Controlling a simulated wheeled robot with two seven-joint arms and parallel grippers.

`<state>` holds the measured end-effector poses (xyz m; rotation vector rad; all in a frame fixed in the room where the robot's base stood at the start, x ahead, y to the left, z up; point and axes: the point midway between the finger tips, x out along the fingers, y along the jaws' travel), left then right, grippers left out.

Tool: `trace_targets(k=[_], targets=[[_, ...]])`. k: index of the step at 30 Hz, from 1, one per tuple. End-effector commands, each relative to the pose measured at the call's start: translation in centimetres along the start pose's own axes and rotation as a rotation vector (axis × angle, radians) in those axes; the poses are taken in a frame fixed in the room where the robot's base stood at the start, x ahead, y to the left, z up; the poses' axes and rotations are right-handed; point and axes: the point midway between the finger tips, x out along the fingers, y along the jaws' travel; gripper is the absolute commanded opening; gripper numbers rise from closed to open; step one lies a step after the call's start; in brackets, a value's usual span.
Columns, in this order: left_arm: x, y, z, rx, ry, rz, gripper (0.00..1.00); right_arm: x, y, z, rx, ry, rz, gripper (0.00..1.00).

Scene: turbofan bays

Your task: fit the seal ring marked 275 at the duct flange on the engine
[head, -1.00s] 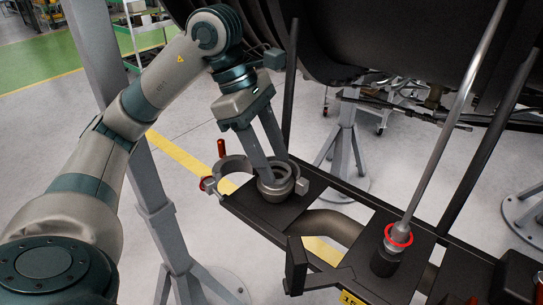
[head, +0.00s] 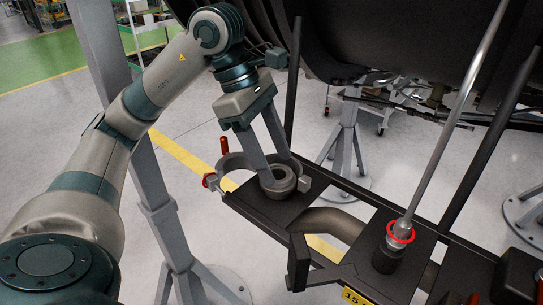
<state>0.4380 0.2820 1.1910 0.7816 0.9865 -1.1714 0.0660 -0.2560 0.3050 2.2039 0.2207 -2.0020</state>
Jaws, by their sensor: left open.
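My left gripper (head: 281,168) is open. Its two fingers point down over a grey round flange (head: 279,188) with a dark central hole, on a black plate. The fingertips are on either side of the flange's top; whether they touch it I cannot tell. I cannot make out a ring marked 275 or any marking there. A hinged grey clamp (head: 232,160) with red ends stands open just left of the flange. A red ring (head: 400,232) sits around a metal fitting on the second plate to the right. My right gripper is not in view.
A curved pipe (head: 332,221) runs between the plates. A slanted metal rod (head: 455,110) rises from the right fitting. Dark posts and the big dark engine casing (head: 370,35) hang above. A grey stand (head: 125,110) is at left. A yellow label (head: 355,297) is at the bottom.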

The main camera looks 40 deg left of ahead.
Motion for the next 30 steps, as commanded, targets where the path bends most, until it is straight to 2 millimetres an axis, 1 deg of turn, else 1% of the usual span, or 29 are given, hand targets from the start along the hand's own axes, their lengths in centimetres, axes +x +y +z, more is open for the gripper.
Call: trace_targets(k=[1, 5, 11, 17, 24, 30], targets=[[-0.3, 0.3, 0.0, -0.006, -0.003, 0.011, 0.68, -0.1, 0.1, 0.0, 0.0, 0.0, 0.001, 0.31], [-0.9, 0.3, 0.1, -0.007, -0.003, 0.012, 0.68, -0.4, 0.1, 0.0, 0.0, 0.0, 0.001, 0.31], [-3.3, 0.2, 0.2, -0.006, -0.004, 0.012, 0.68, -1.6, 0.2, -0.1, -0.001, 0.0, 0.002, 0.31], [-7.0, 0.0, 0.2, -0.003, -0.001, 0.01, 0.68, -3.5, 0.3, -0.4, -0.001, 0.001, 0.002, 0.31], [-11.9, -0.3, 0.2, -0.002, -0.001, 0.008, 0.68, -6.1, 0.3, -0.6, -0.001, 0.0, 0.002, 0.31], [-15.4, -0.4, 0.2, -0.001, 0.0, 0.006, 0.68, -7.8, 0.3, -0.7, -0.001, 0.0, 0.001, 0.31]])
